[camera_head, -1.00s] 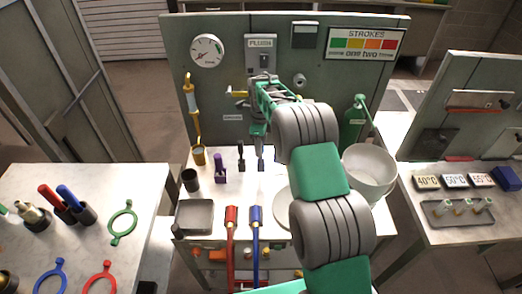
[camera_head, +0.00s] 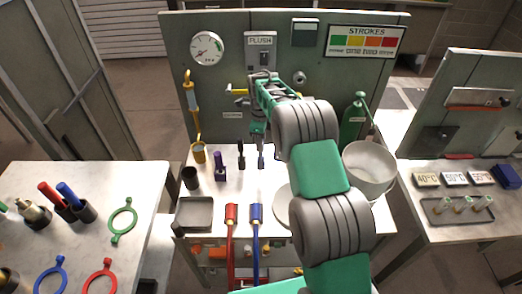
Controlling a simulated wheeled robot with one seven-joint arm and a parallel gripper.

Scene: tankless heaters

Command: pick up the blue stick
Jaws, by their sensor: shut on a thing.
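A blue stick (camera_head: 68,194) stands tilted in a black cup on the left table, beside a red stick (camera_head: 49,193) in a similar cup. My gripper (camera_head: 259,139) is far to its right, over the middle bench, pointing down. It is shut on a slim grey-blue piece (camera_head: 261,158), small and partly hidden by the fingers; I cannot tell whether its lower end touches the bench. A dark upright piece (camera_head: 241,157) and a purple one (camera_head: 220,168) stand to its left.
A white bowl (camera_head: 369,165) and a green bottle (camera_head: 352,122) are right of my arm. A grey tray (camera_head: 194,215) and red and blue hoses (camera_head: 255,240) are at the front. A panel with a gauge (camera_head: 207,49) rises behind. Colored rings (camera_head: 122,221) lie on the left table.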

